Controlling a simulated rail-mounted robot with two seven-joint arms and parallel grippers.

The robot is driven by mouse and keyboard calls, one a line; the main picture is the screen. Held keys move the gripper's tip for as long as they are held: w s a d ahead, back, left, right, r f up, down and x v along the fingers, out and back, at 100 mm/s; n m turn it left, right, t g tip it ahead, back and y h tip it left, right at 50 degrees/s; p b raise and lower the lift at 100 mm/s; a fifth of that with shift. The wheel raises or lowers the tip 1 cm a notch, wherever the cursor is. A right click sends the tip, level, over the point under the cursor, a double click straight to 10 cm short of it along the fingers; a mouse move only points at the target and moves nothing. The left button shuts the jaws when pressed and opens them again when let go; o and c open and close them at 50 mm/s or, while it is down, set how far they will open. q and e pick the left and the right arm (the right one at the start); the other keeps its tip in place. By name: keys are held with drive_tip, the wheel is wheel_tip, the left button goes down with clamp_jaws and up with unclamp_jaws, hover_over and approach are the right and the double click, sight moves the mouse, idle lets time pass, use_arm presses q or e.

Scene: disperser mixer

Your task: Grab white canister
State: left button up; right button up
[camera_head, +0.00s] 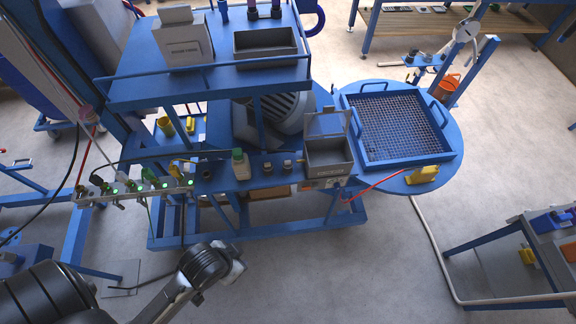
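A small white canister (241,168) with a green cap stands upright on the lower blue shelf of the mixer frame, left of the grey open-lidded box. My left arm comes in from the lower left, and its gripper end (232,266) is over the floor, in front of the frame and lower in the picture than the canister. It is apart from the canister. Its fingers are too small and turned away to tell open from shut. My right gripper is not in view.
Small dark-capped bottles (267,167) stand right of the canister. A grey open-lidded box (328,160) is further right. A valve manifold with green lights (135,190) is on the left. The upper blue shelf (200,88) overhangs behind. The floor in front is clear.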

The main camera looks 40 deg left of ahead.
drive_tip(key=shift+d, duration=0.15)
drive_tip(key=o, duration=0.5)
